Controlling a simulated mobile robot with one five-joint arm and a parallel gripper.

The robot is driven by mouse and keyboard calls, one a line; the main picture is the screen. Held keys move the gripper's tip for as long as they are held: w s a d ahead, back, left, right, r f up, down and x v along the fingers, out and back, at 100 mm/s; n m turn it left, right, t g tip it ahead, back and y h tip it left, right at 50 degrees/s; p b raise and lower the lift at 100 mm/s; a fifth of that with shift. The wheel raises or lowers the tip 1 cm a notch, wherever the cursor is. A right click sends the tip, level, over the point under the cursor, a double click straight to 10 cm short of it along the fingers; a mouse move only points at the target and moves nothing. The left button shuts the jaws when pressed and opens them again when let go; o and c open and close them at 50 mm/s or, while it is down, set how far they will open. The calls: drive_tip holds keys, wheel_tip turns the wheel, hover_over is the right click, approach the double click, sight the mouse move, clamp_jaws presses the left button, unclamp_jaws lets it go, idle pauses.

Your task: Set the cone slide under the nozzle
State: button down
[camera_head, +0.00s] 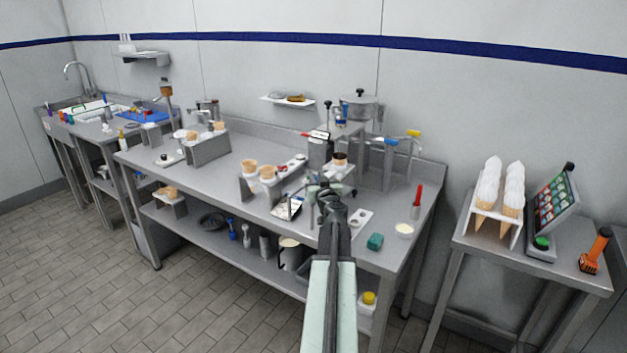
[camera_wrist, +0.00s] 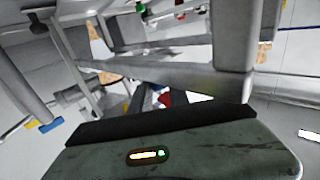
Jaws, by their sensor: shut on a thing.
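Two wafer cones (camera_head: 267,172) stand in a grey holder, which looks like the cone slide (camera_head: 246,190), in the middle of the bench. My gripper (camera_head: 325,189) reaches over the bench, right of the cones and in front of the machine. It is shut, seemingly on part of the cone slide; the contact is hidden. In the wrist view, a grey bar (camera_wrist: 160,74) crosses beyond my gripper's dark edge.
A blue-handled tap (camera_head: 390,143) stands behind. A side table holds wrapped cones (camera_head: 488,185) and a screen (camera_head: 556,200).

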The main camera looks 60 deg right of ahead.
drive_tip(key=shift+d+r, duration=0.1)
drive_tip(key=shift+d, duration=0.1)
drive_tip(key=c, duration=1.3)
unclamp_jaws()
drive_tip(key=shift+d, duration=0.1)
drive_tip(key=v, duration=0.8)
drive_tip(key=shift+w, duration=0.2)
